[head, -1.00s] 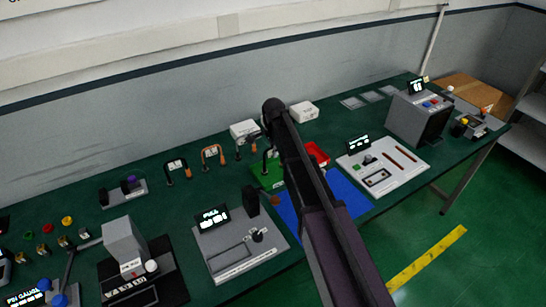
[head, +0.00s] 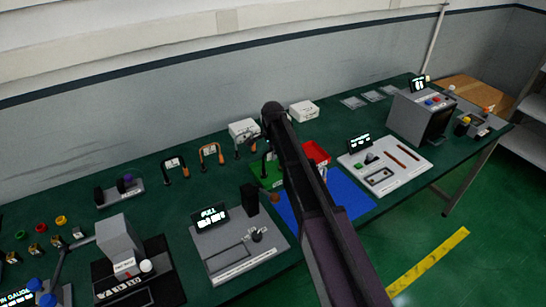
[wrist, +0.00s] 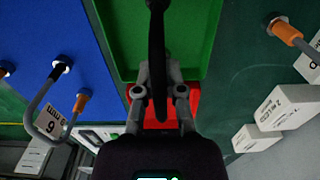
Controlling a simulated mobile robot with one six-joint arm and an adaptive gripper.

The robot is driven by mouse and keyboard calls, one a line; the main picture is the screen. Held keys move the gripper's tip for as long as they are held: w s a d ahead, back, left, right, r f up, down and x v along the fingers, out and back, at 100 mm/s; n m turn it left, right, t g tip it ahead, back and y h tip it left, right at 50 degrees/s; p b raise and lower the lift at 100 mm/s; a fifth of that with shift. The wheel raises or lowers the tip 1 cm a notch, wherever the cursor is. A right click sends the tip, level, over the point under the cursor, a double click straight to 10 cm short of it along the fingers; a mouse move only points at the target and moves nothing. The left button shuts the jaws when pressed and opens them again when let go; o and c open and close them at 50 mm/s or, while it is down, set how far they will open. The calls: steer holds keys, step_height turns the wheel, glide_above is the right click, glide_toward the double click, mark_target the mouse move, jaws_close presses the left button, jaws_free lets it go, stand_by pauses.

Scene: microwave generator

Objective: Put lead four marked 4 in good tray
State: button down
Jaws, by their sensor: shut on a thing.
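My gripper (wrist: 160,92) is shut on a black lead (wrist: 157,45) in the wrist view. The lead runs upward in the picture from between the fingers, and its number tag does not show. The green tray (wrist: 125,40), seemingly the good tray, lies beyond the lead in the wrist view. In the head view, the green tray (head: 262,178) is left of my arm, with a black lead end (head: 267,160) over it. My arm hides the fingers there.
A red tray (head: 318,153) and blue mat (head: 350,195) adjoin the green tray. Other leads (head: 210,155) stand left of the green tray. White boxes (head: 304,111) are behind.

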steer(key=shift+f, duration=0.1)
steer(key=c, duration=0.7)
jaws_free()
steer(key=shift+c, duration=0.2)
step_height(320, 180, up, 12)
steer(key=p, duration=1.2)
steer(key=shift+s+d, duration=0.1)
stand_by(0.4)
